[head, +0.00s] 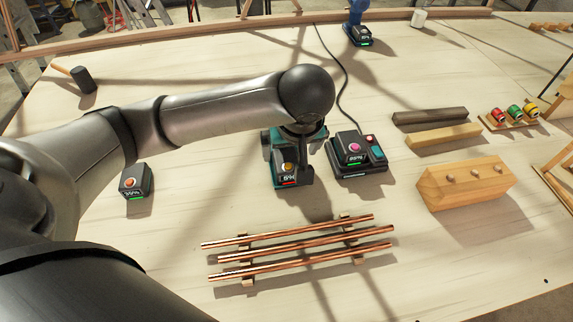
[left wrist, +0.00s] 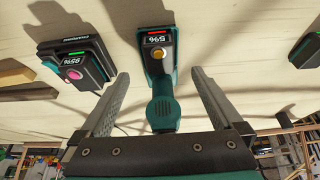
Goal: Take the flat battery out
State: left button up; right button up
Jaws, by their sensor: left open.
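The flat battery (head: 287,174) sits in the teal and dark tool (head: 267,142) on the table. It has a yellow-orange button, a red bar and a display that seems to read 5%. In the left wrist view the battery (left wrist: 157,42) is at the tool's far end. My left gripper (left wrist: 158,78) is open, its fingers on either side of the tool and apart from it. My right gripper is not in view.
A charger (head: 357,171) with a pink-buttoned battery (head: 350,148) stands close right of the tool. A loose battery (head: 136,182) lies to the left. Copper rods (head: 300,243) on supports lie in front. A wooden block (head: 465,184) is at right. The table between tool and loose battery is clear.

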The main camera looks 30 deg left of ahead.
pick_arm(q)
send_over(287, 162)
jog(key=s+d, duration=0.2)
jog(key=f, duration=0.2)
jog(key=f+b, duration=0.1)
jog(key=f, duration=0.1)
jog(key=shift+s+a+f, duration=0.2)
jog(key=shift+f, duration=0.1)
jog(key=shift+w+a+b+x, duration=0.15)
jog(key=shift+b+x, duration=0.25)
jog(key=shift+x, duration=1.05)
jog(key=shift+w+a+b+x, duration=0.15)
jog(key=shift+b+x, duration=0.2)
jog(key=shift+x, duration=1.1)
jog(key=shift+d+r, duration=0.1)
jog(key=shift+r, duration=0.05)
grip_shut()
